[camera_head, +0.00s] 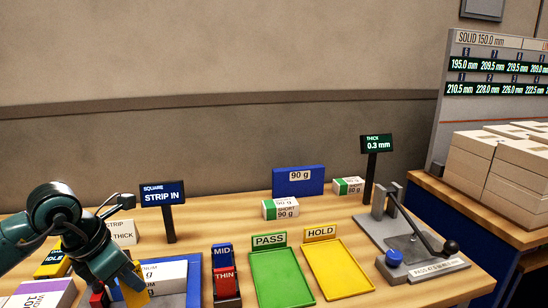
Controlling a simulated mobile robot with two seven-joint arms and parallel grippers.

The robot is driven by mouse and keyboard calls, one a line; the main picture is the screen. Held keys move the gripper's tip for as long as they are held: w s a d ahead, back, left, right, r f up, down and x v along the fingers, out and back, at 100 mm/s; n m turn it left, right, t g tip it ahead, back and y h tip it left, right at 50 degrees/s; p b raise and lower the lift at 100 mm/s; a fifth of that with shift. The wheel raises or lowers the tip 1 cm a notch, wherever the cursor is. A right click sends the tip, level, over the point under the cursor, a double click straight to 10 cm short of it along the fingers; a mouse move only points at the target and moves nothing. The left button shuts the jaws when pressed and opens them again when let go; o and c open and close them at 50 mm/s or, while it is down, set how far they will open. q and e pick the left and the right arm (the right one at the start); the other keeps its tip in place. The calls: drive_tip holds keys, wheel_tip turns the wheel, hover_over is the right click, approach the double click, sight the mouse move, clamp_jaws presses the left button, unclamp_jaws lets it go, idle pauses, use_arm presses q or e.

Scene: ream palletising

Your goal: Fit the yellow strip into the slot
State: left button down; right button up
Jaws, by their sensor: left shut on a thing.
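My left gripper (127,272) comes in from the left and is shut on the yellow strip (135,296), held upright. The strip's lower end runs out of the bottom of the picture. It is at the left side of a white ream (168,275) in a blue-edged fixture (194,272). The gripper hides part of the ream and fixture. I cannot make out the slot, or whether the strip is inside it. A dark sign (162,194) behind reads "SQUARE STRIP IN". My right gripper is not in view.
Right of the fixture stand a MID/THIN block holder (226,302), a green PASS tray (279,278) and a yellow HOLD tray (338,270), both empty. A lever gauge (410,240) stands further right. Small 90 g packs (281,209) sit behind. A purple-edged pack (42,293) lies front left.

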sight(145, 300)
use_arm(q)
drive_tip(key=s+d+f+m+g, duration=0.1)
drive_tip(key=m, duration=0.2)
drive_tip(key=d+m+g+h, duration=0.1)
drive_tip(key=m, duration=0.3)
drive_tip(key=s+d+f+m+g, duration=0.1)
drive_tip(key=m, duration=0.3)
drive_tip(key=shift+s+d+f+g+h, duration=0.2)
drive_tip(key=shift+s+f+g+h, duration=0.1)
drive_tip(key=shift+g, duration=0.1)
drive_tip(key=s+d+f+m+g+y, duration=0.1)
drive_tip(key=s+m+g+y, duration=0.1)
drive_tip(key=m, duration=0.6)
drive_tip(key=s+d+f+m+g+y+p, duration=0.1)
drive_tip(key=s+d+m+g+y, duration=0.1)
drive_tip(key=m, duration=0.7)
drive_tip(key=shift+s+d+f+y, duration=0.15)
drive_tip(key=shift+s+f+y, duration=0.2)
drive_tip(key=shift+s, duration=0.25)
